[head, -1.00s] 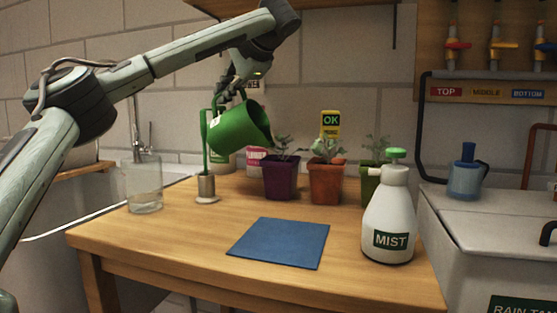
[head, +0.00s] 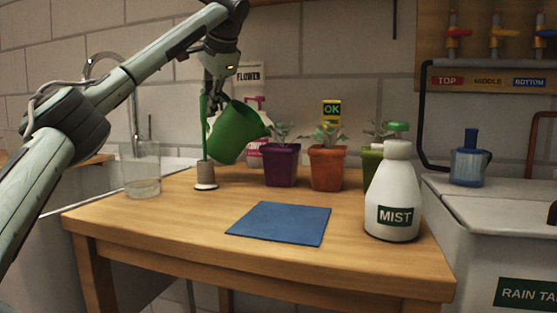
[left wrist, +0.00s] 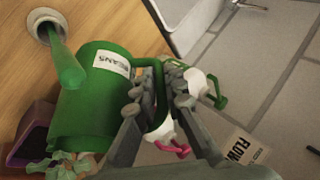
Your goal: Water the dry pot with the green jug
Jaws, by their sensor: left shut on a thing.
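My left gripper (head: 217,82) is shut on the handle of the green jug (head: 236,133). It holds the jug tilted to the right above the back left of the table, left of the purple pot (head: 281,167). In the left wrist view the fingers (left wrist: 158,98) close around the handle, and the jug (left wrist: 85,105) has a white label reading BEANS. An orange pot (head: 327,170) with an OK sign (head: 332,111) and a green pot (head: 371,168), partly hidden, stand farther right. All three hold plants. I cannot tell which soil is dry. My right gripper is not in view.
A green upright piece (head: 203,128) rises from a grey holder (head: 205,174) beside the jug. A glass (head: 142,175) stands at the left edge. A white MIST bottle (head: 394,200) stands at front right. The blue mat (head: 280,223) is bare.

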